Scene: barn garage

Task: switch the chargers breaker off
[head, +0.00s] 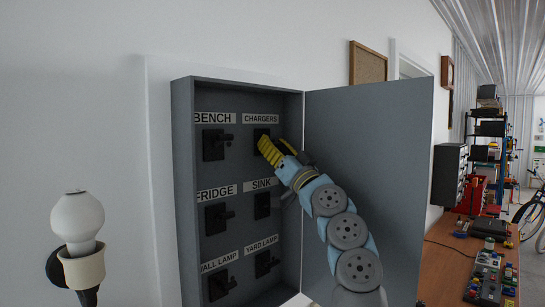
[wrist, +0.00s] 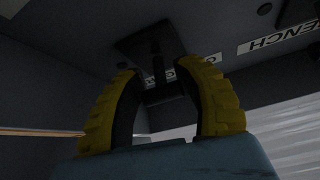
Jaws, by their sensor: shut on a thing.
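The chargers breaker (head: 261,134) is a dark square plate under the CHARGERS label (head: 261,119), top right in the grey breaker box. My gripper (head: 264,145), with ribbed yellow fingers, covers most of it. In the wrist view the breaker's dark plate (wrist: 148,42) lies straight ahead, and its black lever (wrist: 158,70) stands between my two fingertips (wrist: 157,66). My gripper is shut on that lever. The picture is dark, and I cannot tell whether the lever is at on or off.
The bench breaker (head: 214,145) is to the left, the sink breaker (head: 262,205) just below. Fridge, wall lamp and yard lamp breakers fill the rest. The box door (head: 375,165) stands open on the right, behind my arm. A bulb (head: 77,217) is at lower left, a cluttered workbench (head: 455,265) at right.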

